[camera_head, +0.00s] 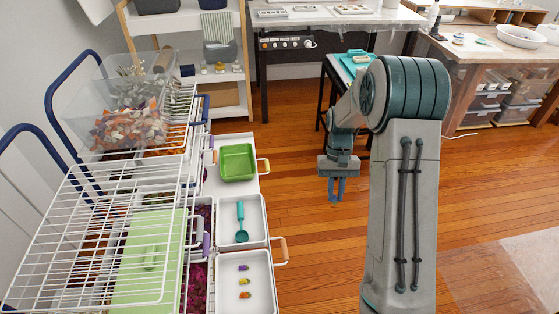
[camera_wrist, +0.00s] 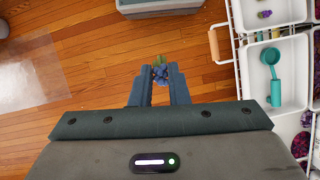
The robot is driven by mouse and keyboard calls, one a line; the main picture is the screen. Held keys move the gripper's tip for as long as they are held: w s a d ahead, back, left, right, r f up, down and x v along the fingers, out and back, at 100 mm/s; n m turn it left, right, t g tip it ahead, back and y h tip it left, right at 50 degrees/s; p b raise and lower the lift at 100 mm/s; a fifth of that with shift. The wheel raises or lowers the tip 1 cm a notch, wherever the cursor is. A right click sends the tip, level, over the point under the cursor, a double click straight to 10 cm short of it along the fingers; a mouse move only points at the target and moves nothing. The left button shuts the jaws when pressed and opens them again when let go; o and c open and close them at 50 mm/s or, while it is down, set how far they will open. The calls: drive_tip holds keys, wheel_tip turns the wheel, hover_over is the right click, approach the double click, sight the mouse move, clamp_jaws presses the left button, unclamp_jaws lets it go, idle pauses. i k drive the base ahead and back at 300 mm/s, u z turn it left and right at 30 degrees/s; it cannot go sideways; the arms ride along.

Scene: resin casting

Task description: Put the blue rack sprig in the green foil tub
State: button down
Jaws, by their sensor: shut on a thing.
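My gripper (camera_head: 337,198) hangs over the wooden floor, to the right of the rack of white trays. In the wrist view my gripper (camera_wrist: 160,84) is shut on a small blue sprig (camera_wrist: 160,74) held between the fingertips, with a little yellow-green showing at its top. The sprig cannot be made out in the head view. The green foil tub (camera_head: 237,162) lies in the back white tray, left of my gripper and apart from it. The tub looks empty and does not show in the wrist view.
A teal scoop (camera_head: 241,222) lies in the middle white tray; it also shows in the wrist view (camera_wrist: 272,75). The front tray (camera_head: 247,271) holds small purple, yellow and orange pieces. A white wire rack (camera_head: 95,235) stands at left. Open floor lies below my gripper.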

sight(239, 174)
drive_tip(key=z, duration=0.7)
drive_tip(key=i, duration=2.8)
drive_tip(key=u, duration=2.55)
